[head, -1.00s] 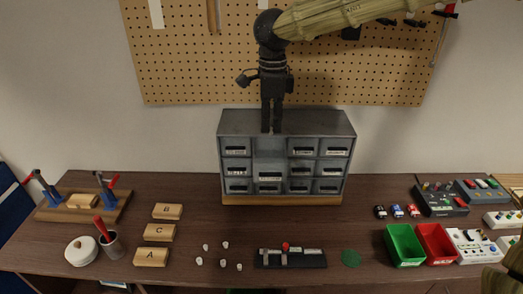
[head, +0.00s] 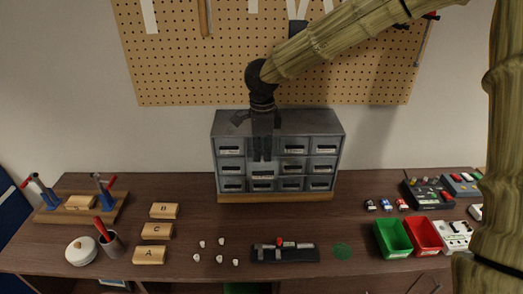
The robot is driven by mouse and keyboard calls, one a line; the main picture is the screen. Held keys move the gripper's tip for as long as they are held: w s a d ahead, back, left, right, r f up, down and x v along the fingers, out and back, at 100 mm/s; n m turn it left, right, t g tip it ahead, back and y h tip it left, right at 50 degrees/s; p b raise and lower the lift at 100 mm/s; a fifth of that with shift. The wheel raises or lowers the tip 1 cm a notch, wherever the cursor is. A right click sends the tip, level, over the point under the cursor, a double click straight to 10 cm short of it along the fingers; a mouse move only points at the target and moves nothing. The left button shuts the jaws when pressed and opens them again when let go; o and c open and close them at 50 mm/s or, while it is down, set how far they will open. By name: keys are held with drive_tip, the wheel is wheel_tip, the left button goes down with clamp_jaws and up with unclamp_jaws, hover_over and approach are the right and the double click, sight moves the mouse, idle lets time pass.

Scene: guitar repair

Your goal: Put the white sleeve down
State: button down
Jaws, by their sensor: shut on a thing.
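My gripper (head: 262,159) points down in front of the drawer cabinet, over its second column from the left. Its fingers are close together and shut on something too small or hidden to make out. No white sleeve can be clearly seen between them. Several small white pieces (head: 220,259) stand on the table in front of the cabinet, apart from my gripper. I cannot tell whether they are sleeves.
A grey drawer cabinet (head: 326,130) stands at the back; one second-column drawer (head: 262,176) looks pulled out. A black block (head: 284,254), a green disc (head: 342,251), a green bin (head: 393,238) and a red bin (head: 425,236) lie right. Labelled wooden blocks (head: 157,231) stand left.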

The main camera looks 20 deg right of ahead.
drive_tip(key=shift+w+d+f, duration=0.1)
drive_tip(key=shift+w, duration=0.05)
drive_tip(key=shift+s, duration=0.2)
drive_tip(key=shift+f, duration=0.1)
drive_tip(key=c, duration=1.8)
unclamp_jaws()
drive_tip(key=shift+w+f, duration=0.1)
drive_tip(key=shift+w, duration=0.05)
drive_tip(key=shift+c, duration=0.2)
drive_tip(key=shift+r, duration=0.25)
wheel_tip(320, 180, up, 12)
drive_tip(key=b, duration=0.2)
